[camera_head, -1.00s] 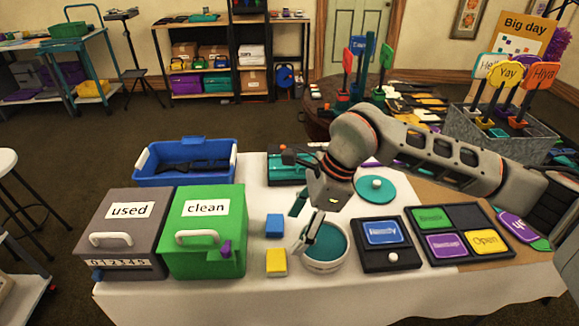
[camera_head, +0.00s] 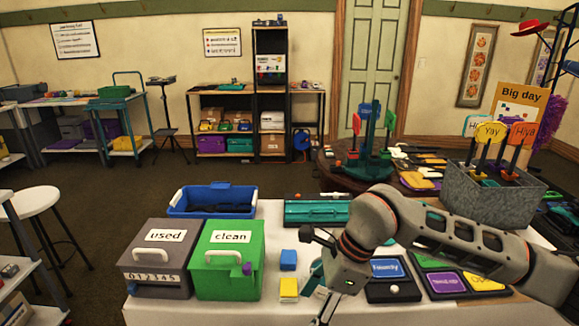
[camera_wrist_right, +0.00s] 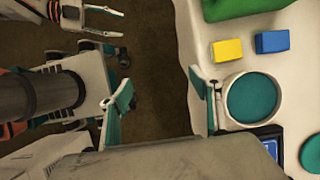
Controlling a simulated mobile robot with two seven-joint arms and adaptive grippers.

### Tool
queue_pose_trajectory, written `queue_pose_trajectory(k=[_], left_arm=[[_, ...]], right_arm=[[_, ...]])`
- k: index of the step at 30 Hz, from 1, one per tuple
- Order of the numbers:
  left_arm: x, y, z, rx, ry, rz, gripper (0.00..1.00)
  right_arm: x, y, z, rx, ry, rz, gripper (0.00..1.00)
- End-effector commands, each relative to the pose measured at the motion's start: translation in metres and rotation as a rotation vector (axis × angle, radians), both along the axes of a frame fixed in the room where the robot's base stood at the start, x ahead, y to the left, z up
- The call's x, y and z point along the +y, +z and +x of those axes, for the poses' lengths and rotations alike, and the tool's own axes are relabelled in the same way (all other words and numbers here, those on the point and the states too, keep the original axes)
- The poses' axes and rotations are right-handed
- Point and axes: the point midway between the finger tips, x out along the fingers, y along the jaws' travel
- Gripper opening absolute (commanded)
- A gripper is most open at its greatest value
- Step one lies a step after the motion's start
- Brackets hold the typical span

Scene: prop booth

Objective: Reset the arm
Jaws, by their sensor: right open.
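My right arm reaches in from the right in the head view. Its gripper (camera_head: 321,292) is low, at the table's near side. In the right wrist view my right gripper (camera_wrist_right: 162,98) has its fingers wide apart with nothing between them. One finger is beside the white pot with a teal top (camera_wrist_right: 252,98), overlapping its edge in the picture; I cannot tell whether they touch. My left gripper (camera_wrist_right: 112,22) shows at the upper left of the wrist view, off the table, fingers apart and empty. It is not in the head view.
The white-covered table (camera_head: 180,313) holds a grey "used" box (camera_head: 150,262), a green "clean" box (camera_head: 229,270), blue (camera_head: 288,260) and yellow (camera_head: 289,288) blocks, a blue bin (camera_head: 181,210) and a dark tray of coloured cards (camera_head: 446,283). Floor is clear before the table edge.

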Motion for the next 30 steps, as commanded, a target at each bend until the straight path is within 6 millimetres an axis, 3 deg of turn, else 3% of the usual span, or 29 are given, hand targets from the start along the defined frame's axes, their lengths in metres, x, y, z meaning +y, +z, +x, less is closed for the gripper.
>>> queue_pose_trajectory(k=[1,8,11,16,20,24,27,30], left_arm=[[0.000,0.000,-0.001,0.000,0.000,0.000,0.40],[0.000,0.004,0.003,-0.007,0.001,-0.002,0.40],[0.000,0.007,0.006,-0.012,0.001,-0.003,0.40],[0.000,0.007,0.002,-0.006,0.001,-0.005,0.40],[-0.001,0.006,0.000,0.000,0.002,-0.006,0.40],[-0.001,0.007,-0.001,0.000,0.002,-0.009,0.40],[-0.002,0.008,-0.001,0.001,0.002,-0.010,0.40],[-0.002,0.009,-0.001,0.000,0.002,-0.011,0.40]], right_arm=[[0.016,-0.006,-0.017,0.051,0.007,0.056,0.63],[0.075,0.000,-0.067,0.248,-0.016,0.320,0.63],[0.101,0.013,-0.090,0.367,-0.053,0.467,0.63],[0.140,0.054,-0.116,0.636,-0.187,0.780,0.63],[0.149,0.087,-0.111,0.866,-0.352,1.022,0.63],[0.136,0.107,-0.084,1.115,-0.582,1.260,0.63],[0.113,0.104,-0.057,1.291,-0.780,1.412,0.63],[0.081,0.083,-0.031,1.465,-1.003,1.545,0.63]])
